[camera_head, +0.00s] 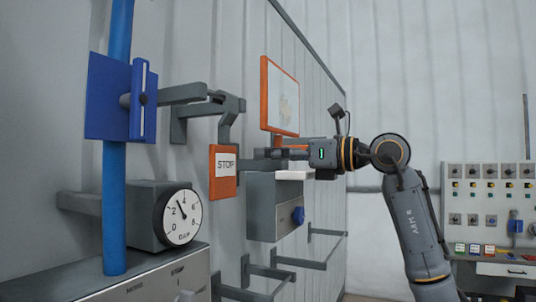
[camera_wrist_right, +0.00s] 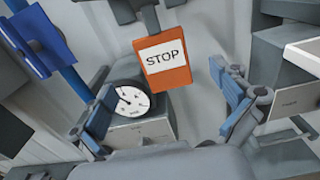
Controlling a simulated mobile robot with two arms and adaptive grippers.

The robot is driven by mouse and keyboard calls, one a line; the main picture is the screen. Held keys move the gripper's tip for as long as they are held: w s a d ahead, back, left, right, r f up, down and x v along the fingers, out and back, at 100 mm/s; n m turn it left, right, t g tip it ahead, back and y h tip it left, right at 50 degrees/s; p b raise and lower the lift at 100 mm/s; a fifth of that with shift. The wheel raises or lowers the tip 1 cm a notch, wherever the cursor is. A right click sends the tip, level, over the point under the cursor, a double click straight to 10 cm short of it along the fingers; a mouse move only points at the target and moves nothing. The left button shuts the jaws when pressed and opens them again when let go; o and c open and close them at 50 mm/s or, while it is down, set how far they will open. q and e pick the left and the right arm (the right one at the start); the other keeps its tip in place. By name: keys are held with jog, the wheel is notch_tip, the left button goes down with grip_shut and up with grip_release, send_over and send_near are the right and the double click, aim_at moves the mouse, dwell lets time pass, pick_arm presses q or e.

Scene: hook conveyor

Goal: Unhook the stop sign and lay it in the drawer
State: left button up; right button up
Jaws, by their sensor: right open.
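The stop sign (camera_head: 223,172) is an orange plate with a white STOP label. It hangs upright from a grey hook arm (camera_head: 230,105) left of centre in the head view. It also shows at the upper middle of the right wrist view (camera_wrist_right: 167,60). My right gripper (camera_head: 273,153) is just right of the sign, pointing left at it. In the wrist view its two fingers (camera_wrist_right: 165,112) are spread apart with the sign ahead between them, apparently not touched. A grey box with a blue knob (camera_head: 275,210), perhaps the drawer, is below the gripper. My left gripper is out of view.
A blue post (camera_head: 117,150) with a blue plate and a round dial gauge (camera_head: 182,216) stand at the left. An orange-framed board (camera_head: 279,97) is above my right gripper. Grey wall brackets (camera_head: 290,265) stick out low. A control panel (camera_head: 490,205) is far right.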

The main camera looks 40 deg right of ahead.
aim_at(226, 154)
jog(key=p+x, duration=0.4)
jog(key=x, duration=0.6)
jog(key=shift+w+a+r, duration=0.15)
jog(key=shift+w+a, duration=0.05)
jog(key=shift+w, duration=0.1)
jog(key=shift+w+a+p, duration=0.15)
jog(key=shift+w+p, duration=0.2)
jog(key=shift+w, duration=0.25)
jog(key=c, duration=1.4)
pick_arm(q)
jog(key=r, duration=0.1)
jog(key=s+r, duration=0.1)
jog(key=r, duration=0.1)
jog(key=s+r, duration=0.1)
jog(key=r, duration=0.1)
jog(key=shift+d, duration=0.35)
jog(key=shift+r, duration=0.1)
